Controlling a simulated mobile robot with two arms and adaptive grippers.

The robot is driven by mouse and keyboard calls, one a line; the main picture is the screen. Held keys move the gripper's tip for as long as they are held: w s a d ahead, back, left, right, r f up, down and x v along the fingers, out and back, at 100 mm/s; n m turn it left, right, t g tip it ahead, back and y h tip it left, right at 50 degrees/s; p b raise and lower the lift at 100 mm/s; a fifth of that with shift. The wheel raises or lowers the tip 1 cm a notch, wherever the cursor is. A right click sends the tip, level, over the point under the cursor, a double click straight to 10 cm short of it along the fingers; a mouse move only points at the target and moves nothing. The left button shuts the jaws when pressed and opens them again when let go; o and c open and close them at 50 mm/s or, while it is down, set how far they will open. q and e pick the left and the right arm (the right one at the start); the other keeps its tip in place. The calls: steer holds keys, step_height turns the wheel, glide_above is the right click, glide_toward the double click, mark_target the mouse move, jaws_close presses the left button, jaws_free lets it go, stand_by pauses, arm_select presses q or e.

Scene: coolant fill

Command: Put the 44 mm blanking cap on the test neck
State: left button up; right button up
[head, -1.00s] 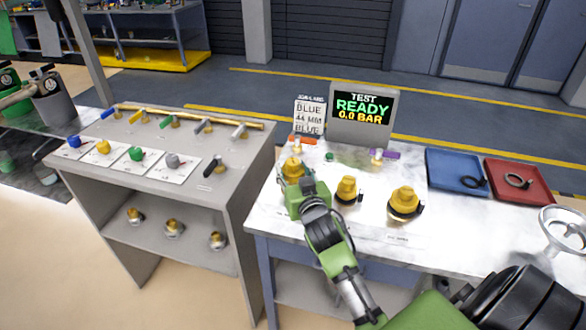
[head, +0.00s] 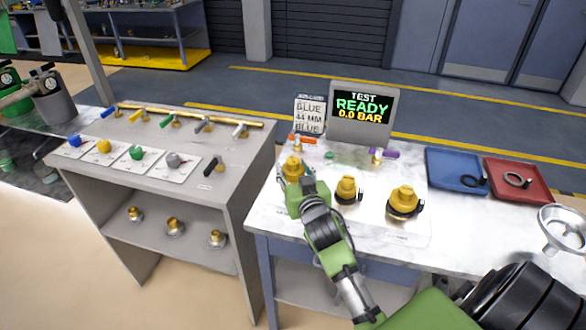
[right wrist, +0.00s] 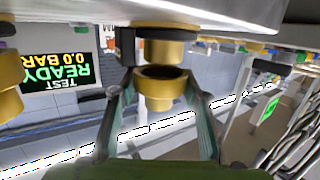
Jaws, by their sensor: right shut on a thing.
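My right gripper (head: 299,181) is at the left brass fitting on the white bench. In the right wrist view, which is upside down, its fingers are shut on a brass cap (right wrist: 161,94). The cap's dark open end faces a brass neck (right wrist: 158,48) on the bench. They look lined up, with a narrow gap or light contact; I cannot tell which. In the head view, brass (head: 292,168) shows just beyond the fingers, partly hidden by them. The test display (head: 361,106) reads READY, 0.0 BAR. My left gripper is not in view.
A middle brass fitting (head: 346,188) and a right one (head: 404,201), with black side parts, stand close by. An orange-handled valve (head: 302,140) and a purple-handled valve (head: 383,153) are behind. A blue tray (head: 456,170) and a red tray (head: 519,180) lie to the right.

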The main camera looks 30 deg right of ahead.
steer(key=shift+p, duration=0.45)
stand_by(0.7)
steer(key=shift+f+b, duration=0.85)
steer(key=shift+f, duration=0.35)
steer(key=shift+f, duration=0.15)
steer(key=shift+r+p, duration=0.35)
steer(key=shift+p, duration=0.15)
steer(key=shift+r+p, duration=0.3)
steer(key=shift+r, duration=0.05)
steer(key=shift+r, duration=0.1)
steer(key=shift+p, duration=0.6)
stand_by(1.2)
steer(key=shift+f+b, duration=0.45)
steer(key=shift+f, duration=0.25)
